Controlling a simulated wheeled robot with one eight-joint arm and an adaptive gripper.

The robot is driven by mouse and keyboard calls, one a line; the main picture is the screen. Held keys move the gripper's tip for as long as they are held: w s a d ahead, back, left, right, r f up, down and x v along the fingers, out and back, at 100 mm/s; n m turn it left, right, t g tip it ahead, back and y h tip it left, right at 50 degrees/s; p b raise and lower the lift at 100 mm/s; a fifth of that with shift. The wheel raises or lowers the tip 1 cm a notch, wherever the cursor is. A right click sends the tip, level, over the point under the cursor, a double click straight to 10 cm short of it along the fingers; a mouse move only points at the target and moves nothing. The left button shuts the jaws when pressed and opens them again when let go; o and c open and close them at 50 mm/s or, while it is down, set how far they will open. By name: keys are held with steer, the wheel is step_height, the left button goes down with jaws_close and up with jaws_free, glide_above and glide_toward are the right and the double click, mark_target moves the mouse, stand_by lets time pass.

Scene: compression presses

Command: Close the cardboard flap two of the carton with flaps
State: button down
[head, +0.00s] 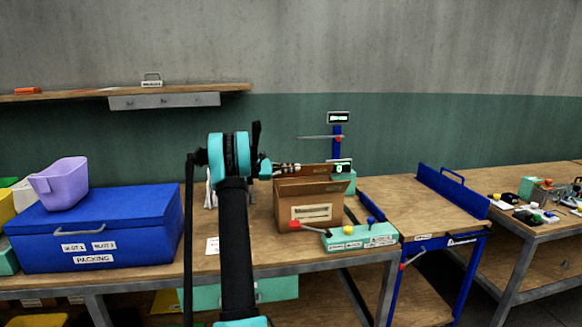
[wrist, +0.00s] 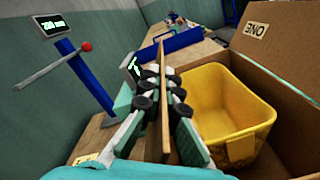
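The open brown carton (head: 292,212) stands on the workbench in the head view. A cardboard flap stands up at its back edge (head: 320,170). My gripper (head: 297,167) is at that edge, left of the carton's middle. In the wrist view, a flap (wrist: 165,115) shows nearly edge-on between the two fingers of my gripper (wrist: 162,82), whose black pads close in on both sides of it. Its label is not readable there. Another cardboard panel marked "ONE" (wrist: 285,45) is at the right. A yellow bin (wrist: 225,95) sits inside the carton.
A blue packing box (head: 100,235) with a purple bin (head: 60,185) on it stands left. A teal control box (head: 362,240) is at the carton's front right. A post with a red-tipped lever (wrist: 62,62) rises beside my gripper. A blue-edged table (head: 425,215) adjoins right.

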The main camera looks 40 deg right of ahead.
steer(key=shift+s+a+f+m, duration=0.2)
steer(key=shift+s+f+m, duration=0.15)
steer(key=shift+m, duration=0.45)
steer(key=shift+s+a+f+m, duration=0.15)
steer(key=shift+s+f+m, duration=0.15)
steer(key=shift+f+m, duration=0.35)
steer(key=shift+s+a+f+m, duration=0.2)
steer(key=shift+s+f+m, duration=0.1)
steer(key=shift+m, duration=0.65)
steer(key=c, duration=2.2)
jaws_free()
steer(key=o, duration=0.4)
steer(key=shift+o, duration=0.2)
steer(key=v, duration=1.2)
steer(key=shift+a, duration=0.1)
